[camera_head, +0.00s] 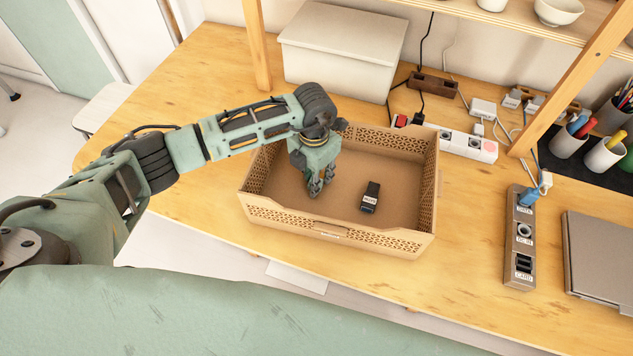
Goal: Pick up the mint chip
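A cardboard tray (262,212) with perforated walls stands on the wooden desk. A small black piece with a pale label (370,197) lies on the tray floor, right of centre. The label is too small to read surely, and I see no piece that is clearly mint coloured. My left gripper (316,190) points down inside the tray, to the left of the black piece and apart from it. Its fingers are small and dark in this view, so their opening and anything between or under them cannot be made out. My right gripper is not in view.
A white lidded box (342,50) stands behind the tray. A power strip (467,143) with cables lies behind and right of it. A labelled dock (520,237) and a grey laptop (600,255) are at right. Shelf posts rise behind; pen cups (605,153) stand far right.

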